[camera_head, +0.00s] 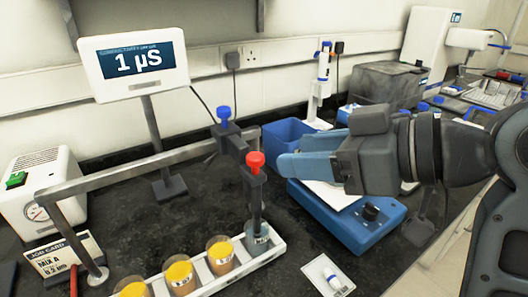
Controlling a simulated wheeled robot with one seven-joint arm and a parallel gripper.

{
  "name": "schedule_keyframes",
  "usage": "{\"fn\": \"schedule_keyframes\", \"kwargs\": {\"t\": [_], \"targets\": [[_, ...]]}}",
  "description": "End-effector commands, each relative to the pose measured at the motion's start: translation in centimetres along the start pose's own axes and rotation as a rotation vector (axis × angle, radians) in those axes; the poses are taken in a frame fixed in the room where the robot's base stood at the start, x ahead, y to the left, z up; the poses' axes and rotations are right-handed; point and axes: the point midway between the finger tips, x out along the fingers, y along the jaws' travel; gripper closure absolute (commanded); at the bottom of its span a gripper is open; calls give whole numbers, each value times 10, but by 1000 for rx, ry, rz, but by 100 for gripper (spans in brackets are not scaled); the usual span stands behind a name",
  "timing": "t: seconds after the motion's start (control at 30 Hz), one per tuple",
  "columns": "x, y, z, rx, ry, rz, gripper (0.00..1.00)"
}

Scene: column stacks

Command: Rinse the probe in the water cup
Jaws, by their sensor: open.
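A dark upright probe (256,205) with a red knob (255,162) at its top is held at the end of a grey stand arm. Its lower end goes down to a grey cup (259,244) at the right end of a white rack (277,246); whether the tip is in liquid is hidden. I take this cup to be the water cup; its label is too small to read. My gripper (292,154) has blue fingers and is open and empty, pointing left. In the picture it lies just right of the red knob, apart from it.
Several cups with orange-yellow contents, such as the cup (220,256), stand in the rack. A display (133,65) reads 1 µS. A blue bin (287,132) and a blue stirrer-like device (355,222) stand near my gripper. A job card (66,260) stands at left.

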Motion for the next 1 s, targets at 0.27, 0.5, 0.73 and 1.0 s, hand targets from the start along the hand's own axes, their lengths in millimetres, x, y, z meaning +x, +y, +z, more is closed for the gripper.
{"fn": "schedule_keyframes", "kwargs": {"t": [0.27, 0.5, 0.73, 1.0], "targets": [[35, -1, 0, 1, -3, -4, 48], [67, -1, 0, 0, -3, -3, 48], [77, 0, 0, 0, -2, -1, 48], [76, 0, 1, 0, -2, 0, 56]]}}
